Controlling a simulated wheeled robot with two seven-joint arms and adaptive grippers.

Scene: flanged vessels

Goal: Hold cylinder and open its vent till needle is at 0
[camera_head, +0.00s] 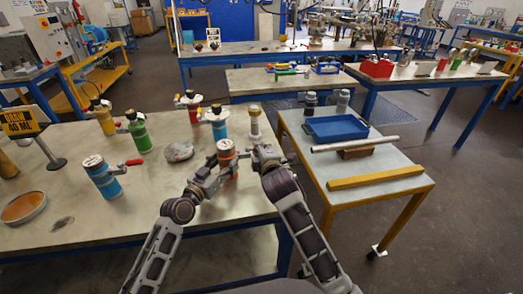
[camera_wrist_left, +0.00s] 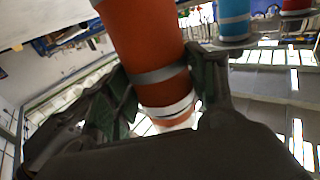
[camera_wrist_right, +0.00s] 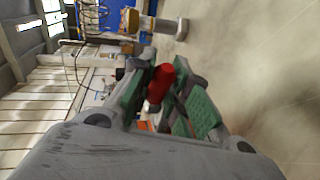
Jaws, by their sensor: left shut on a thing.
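The orange cylinder (camera_head: 228,166) is upright at the near right of the bench, its pale round top (camera_head: 225,145) facing up. A gauge needle is too small to read. My left gripper (camera_head: 209,177) is shut around the cylinder body; in the left wrist view its green pads press both sides of the orange cylinder (camera_wrist_left: 148,48) near a grey band. My right gripper (camera_head: 256,154) is just right of the cylinder. In the right wrist view a red vent handle (camera_wrist_right: 160,84) lies between its spread green pads, with a gap visible.
Blue (camera_head: 103,178), green (camera_head: 138,132), yellow (camera_head: 103,118) and other vessels stand on the bench. A pale vessel (camera_head: 255,122) stands just behind my right gripper. A sign (camera_head: 22,122) reads "40 ML". The side table holds a blue tray (camera_head: 336,128) and a yellow bar (camera_head: 375,177).

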